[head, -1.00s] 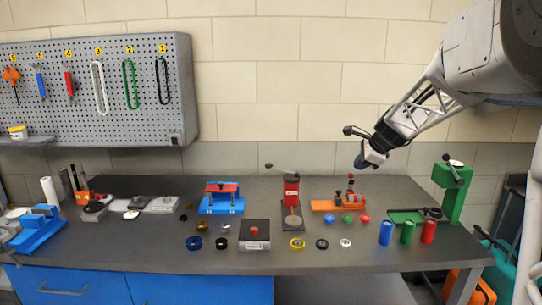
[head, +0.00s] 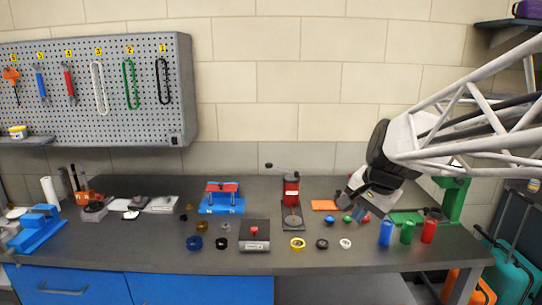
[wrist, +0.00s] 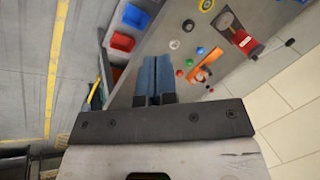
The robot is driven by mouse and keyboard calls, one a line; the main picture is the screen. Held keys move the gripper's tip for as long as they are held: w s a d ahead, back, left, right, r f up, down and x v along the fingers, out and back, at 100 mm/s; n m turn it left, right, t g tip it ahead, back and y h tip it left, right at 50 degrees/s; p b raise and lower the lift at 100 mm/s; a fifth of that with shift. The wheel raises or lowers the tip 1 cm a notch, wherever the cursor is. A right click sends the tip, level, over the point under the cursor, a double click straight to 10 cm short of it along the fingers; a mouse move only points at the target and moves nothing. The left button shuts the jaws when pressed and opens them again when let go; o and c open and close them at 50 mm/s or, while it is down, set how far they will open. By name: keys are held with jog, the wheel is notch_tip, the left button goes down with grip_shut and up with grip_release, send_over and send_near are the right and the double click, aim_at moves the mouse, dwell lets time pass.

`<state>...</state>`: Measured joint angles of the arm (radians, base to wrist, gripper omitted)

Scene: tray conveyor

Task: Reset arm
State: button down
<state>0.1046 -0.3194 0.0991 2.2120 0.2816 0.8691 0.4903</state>
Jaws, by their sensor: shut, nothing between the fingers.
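My gripper (head: 362,210) hangs over the right part of the bench in the head view, at the end of my arm coming in from the right. It is shut and empty. In the wrist view its two blue-grey fingers (wrist: 155,78) lie side by side, pointing up the picture.
The grey bench (head: 300,262) carries a red press (head: 291,192), a blue fixture (head: 222,198), a button box (head: 254,235), several rings and blue (head: 386,232), green (head: 407,232) and red (head: 429,232) cylinders. A green press (head: 454,198) stands at right. A pegboard (head: 100,130) hangs at left.

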jog(key=s+f+n+h, duration=0.1)
jog(key=s+f+n, duration=0.2)
jog(key=s, duration=0.7)
jog(key=s+a+f+n+g+h, duration=0.1)
jog(key=s+f+n, duration=0.3)
jog(key=s, duration=0.7)
jog(key=shift+s+n, duration=0.25)
jog(key=shift+n, duration=0.45)
